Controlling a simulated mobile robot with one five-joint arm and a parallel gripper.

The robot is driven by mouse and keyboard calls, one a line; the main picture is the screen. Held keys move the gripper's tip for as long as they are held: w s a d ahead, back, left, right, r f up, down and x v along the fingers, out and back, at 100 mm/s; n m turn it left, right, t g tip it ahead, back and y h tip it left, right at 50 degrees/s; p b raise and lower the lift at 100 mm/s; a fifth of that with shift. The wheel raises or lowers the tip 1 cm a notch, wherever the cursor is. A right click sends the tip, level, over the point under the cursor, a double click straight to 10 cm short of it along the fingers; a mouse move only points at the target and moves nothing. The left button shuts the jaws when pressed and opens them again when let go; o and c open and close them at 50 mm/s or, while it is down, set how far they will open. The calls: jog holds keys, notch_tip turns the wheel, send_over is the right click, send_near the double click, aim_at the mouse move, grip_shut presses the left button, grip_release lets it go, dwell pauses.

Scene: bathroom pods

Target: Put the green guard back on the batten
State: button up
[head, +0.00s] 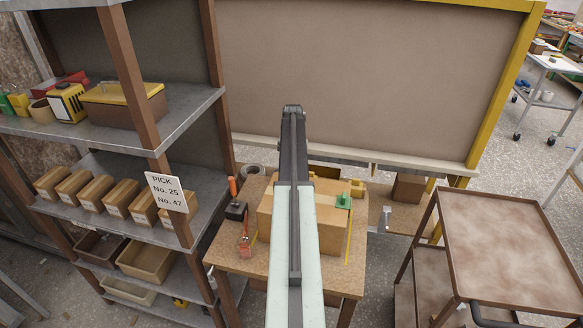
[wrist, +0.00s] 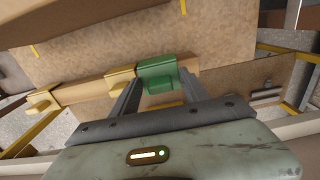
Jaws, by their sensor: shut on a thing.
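The green guard (wrist: 157,72) is a small bent piece between my fingertips in the wrist view. My gripper (wrist: 160,84) is shut on it. The guard overlaps the wooden batten (wrist: 90,90), right beside a yellow guard (wrist: 122,80). I cannot tell whether it is seated on the batten or just in front of it. Another yellow guard (wrist: 42,102) is further left on the batten. In the head view my arm hides the gripper. A green piece (head: 343,201) shows there by the cardboard box (head: 330,225); I cannot tell whether it is the same guard.
The box stands on a wooden table (head: 225,255) with a red-handled tool (head: 245,243) at its left. A shelf rack (head: 140,130) stands on the left, a brown trolley (head: 505,245) on the right. A large panel (head: 380,80) rises behind the table.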

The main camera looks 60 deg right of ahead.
jog(key=shift+d+f+b, duration=0.1)
jog(key=shift+f+b, duration=1.2)
jog(key=shift+f, duration=0.3)
jog(key=shift+w+d, duration=0.1)
jog(key=shift+d, duration=0.15)
jog(key=o, duration=1.4)
jog(key=shift+r, duration=0.15)
notch_tip(320, 180, up, 8)
jog(key=p, duration=0.8)
jog(key=shift+f, duration=0.2)
